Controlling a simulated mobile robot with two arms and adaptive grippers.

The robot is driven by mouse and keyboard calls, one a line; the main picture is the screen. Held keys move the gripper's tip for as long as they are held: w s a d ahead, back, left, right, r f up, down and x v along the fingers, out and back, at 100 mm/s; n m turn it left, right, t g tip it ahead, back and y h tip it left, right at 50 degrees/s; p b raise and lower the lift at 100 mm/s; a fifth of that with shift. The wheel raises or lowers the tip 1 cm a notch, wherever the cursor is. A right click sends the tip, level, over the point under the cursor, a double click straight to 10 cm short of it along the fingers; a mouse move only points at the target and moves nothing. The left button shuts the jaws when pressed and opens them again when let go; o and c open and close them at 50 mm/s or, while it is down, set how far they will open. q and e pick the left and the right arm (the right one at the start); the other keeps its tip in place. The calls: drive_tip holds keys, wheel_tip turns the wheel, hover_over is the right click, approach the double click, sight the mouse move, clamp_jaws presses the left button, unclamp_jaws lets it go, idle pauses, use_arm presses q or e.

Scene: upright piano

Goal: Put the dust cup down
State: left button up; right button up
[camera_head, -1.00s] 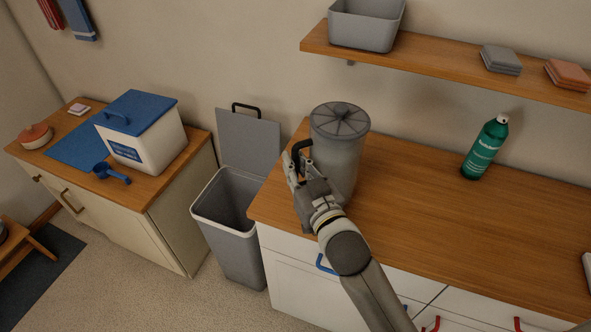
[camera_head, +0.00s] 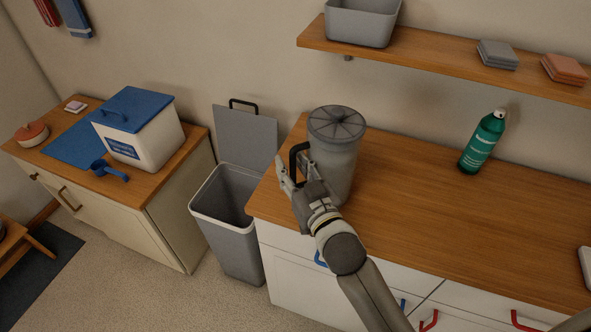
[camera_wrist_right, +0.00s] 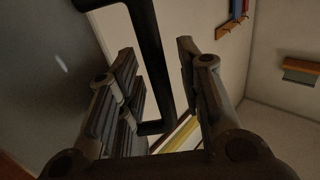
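The dust cup (camera_head: 334,158) is a grey, see-through cylinder with a ribbed round lid and a black handle on its left side. It stands upright at the left end of the wooden counter (camera_head: 440,230); its lower front is partly hidden by my right gripper. My right gripper (camera_head: 292,172) is at the handle with its fingers spread. In the right wrist view the black handle (camera_wrist_right: 151,60) passes between the two fingers (camera_wrist_right: 160,85), with a clear gap to the right finger. My left gripper is not in view.
A grey bin (camera_head: 230,220) with its lid raised stands left of the counter. A green spray bottle (camera_head: 482,143) stands at the back right of the counter. A shelf (camera_head: 440,58) with a grey tub (camera_head: 362,22) hangs above. The middle of the counter is clear.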

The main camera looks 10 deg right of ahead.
drive_tip(key=shift+s+r, duration=0.1)
drive_tip(key=s+d+b, duration=0.2)
drive_tip(key=s, duration=0.9)
drive_tip(key=shift+s+d, duration=0.15)
drive_tip(key=shift+s, duration=0.15)
